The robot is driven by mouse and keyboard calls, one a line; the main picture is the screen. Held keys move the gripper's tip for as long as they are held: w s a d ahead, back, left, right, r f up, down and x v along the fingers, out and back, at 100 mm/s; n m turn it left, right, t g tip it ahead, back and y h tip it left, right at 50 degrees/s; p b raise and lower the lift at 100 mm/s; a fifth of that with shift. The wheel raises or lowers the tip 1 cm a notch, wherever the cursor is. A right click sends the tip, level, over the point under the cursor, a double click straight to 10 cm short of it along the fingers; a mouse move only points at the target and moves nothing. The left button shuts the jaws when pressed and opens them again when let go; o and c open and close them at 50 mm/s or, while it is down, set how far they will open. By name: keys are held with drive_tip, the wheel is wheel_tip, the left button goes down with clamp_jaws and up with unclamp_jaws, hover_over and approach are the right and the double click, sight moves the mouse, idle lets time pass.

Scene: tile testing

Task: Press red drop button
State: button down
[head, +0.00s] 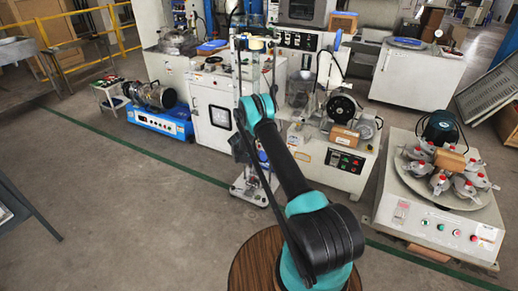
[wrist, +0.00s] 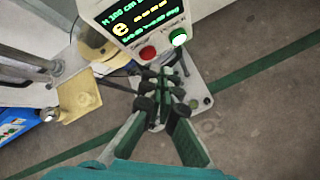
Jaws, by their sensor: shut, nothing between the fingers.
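In the wrist view, a round red button (wrist: 148,53) sits on the lower edge of a white control box (wrist: 103,8) with a lit display. A green button (wrist: 180,38) is to its right. My gripper (wrist: 166,78) is shut and empty. Its fingertips appear just below the two buttons in the picture, a little right of the red one. I cannot tell how far they are from the panel, and I see no contact with the red button. In the head view, my arm reaches to the tall drop-test stand (head: 249,187); the red button cannot be made out there.
A white base plate (wrist: 201,92) lies below the control box, with a yellow block (wrist: 80,97) to the left. In the head view, a white cabinet (head: 213,112) is left of the stand and a machine (head: 342,162) is close on its right. Open floor lies in front.

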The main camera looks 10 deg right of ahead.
drive_tip(key=shift+s, duration=0.1)
drive_tip(key=shift+s+a, duration=0.75)
drive_tip(key=shift+s, duration=0.25)
drive_tip(key=shift+s+a, duration=0.7)
drive_tip(key=shift+s, duration=0.25)
drive_tip(key=s+d+r+m+g+y, duration=0.15)
drive_tip(key=s+r+m, duration=0.3)
drive_tip(key=r, duration=0.65)
drive_tip(key=s+d+r+m, duration=0.3)
drive_tip(key=s+r, duration=0.3)
drive_tip(key=r, duration=0.6)
drive_tip(key=s+d+r+m+y, duration=0.1)
drive_tip(key=s+r+m, duration=0.1)
drive_tip(key=s+r, duration=0.45)
drive_tip(key=s+d+r+m+y, duration=0.1)
drive_tip(key=s+r+m, duration=0.2)
drive_tip(key=s, duration=0.6)
drive_tip(key=s+a+m+y, duration=0.1)
drive_tip(key=s+m, duration=0.6)
drive_tip(key=s, duration=2.1)
drive_tip(key=shift+r+m+g+y, duration=0.2)
drive_tip(key=shift+m+g+y, duration=0.2)
drive_tip(key=shift+y, duration=0.25)
